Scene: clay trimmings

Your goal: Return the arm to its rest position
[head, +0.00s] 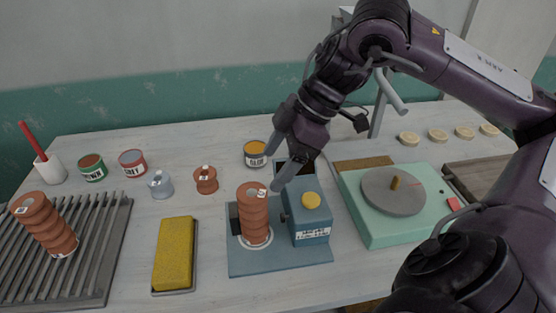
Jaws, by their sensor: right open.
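My right arm (470,75) comes in from the right and bends down over the middle of the table. Its gripper (277,170) is open and points down and left. The fingertips are just above and beside a ribbed terracotta clay piece (253,215). I see nothing held between the fingers. Whether a fingertip touches the clay piece is hard to tell. My left gripper is not in view.
A grey ribbed rack (95,250) at left holds a tilted clay piece (45,224). A yellow sponge (174,252) lies on a tray. Small pots (133,162) stand behind. At right are a green wheel unit (385,230), a grey post (379,110) and several pale discs (437,134).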

